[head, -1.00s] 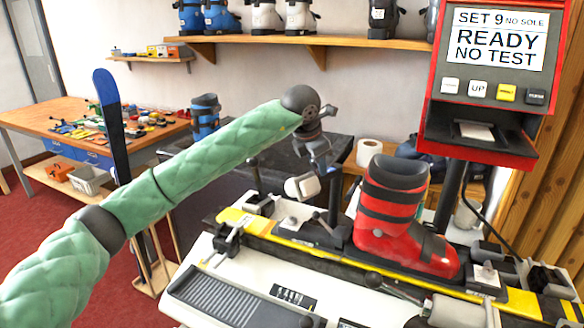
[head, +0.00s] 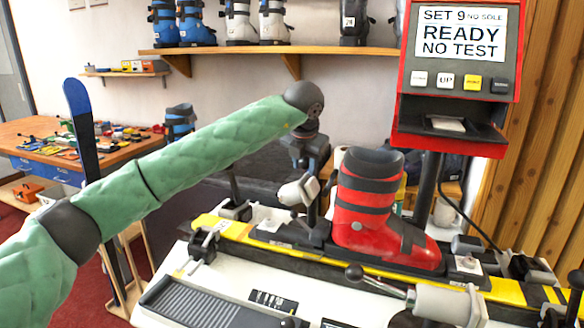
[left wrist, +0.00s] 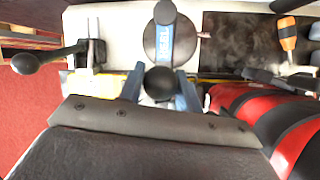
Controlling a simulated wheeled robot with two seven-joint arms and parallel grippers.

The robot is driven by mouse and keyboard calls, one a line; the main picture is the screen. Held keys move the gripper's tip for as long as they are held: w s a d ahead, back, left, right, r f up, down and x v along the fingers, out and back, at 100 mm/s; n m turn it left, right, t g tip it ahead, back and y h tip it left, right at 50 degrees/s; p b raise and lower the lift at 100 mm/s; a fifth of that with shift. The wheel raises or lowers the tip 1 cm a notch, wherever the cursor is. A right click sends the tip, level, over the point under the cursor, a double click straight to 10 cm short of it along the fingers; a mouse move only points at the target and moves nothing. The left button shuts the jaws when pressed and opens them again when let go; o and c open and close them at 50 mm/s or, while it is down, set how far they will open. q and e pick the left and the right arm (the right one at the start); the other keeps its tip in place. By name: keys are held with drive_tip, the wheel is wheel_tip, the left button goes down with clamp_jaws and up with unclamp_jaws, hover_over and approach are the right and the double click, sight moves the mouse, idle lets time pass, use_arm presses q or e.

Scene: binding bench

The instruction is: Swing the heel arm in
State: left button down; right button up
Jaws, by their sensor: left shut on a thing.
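The red ski boot (head: 375,215) with black straps stands upright on the bench fixture (head: 262,238), its toe to the right. My left gripper (head: 312,178) is just left of the boot's cuff, over the heel side. It is shut on the heel arm, whose pale rounded pad (head: 298,190) shows tilted beside it. In the left wrist view the heel arm's black ball knob (left wrist: 160,82) sits between the two blue fingers. The boot (left wrist: 268,118) lies close on the right there. The knob is hidden in the head view. My right gripper is not in view.
A red-framed display box (head: 462,60) reads "SET 9 NO SOLE, READY, NO TEST". Another dark knobbed lever (left wrist: 28,63) is left of my gripper. A shelf (head: 290,50) holds several boots.

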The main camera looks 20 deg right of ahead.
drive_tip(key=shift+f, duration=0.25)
use_arm(q)
drive_tip(key=c, duration=1)
unclamp_jaws()
drive_tip(key=shift+d, duration=0.15)
drive_tip(key=shift+s+r, duration=0.1)
drive_tip(key=shift+r, duration=0.05)
drive_tip(key=b+v, duration=0.1)
drive_tip(key=v, duration=0.5)
drive_tip(key=shift+s+r, duration=0.1)
drive_tip(key=shift+r, duration=0.15)
drive_tip(key=shift+s+r, duration=0.2)
drive_tip(key=shift+r, duration=0.15)
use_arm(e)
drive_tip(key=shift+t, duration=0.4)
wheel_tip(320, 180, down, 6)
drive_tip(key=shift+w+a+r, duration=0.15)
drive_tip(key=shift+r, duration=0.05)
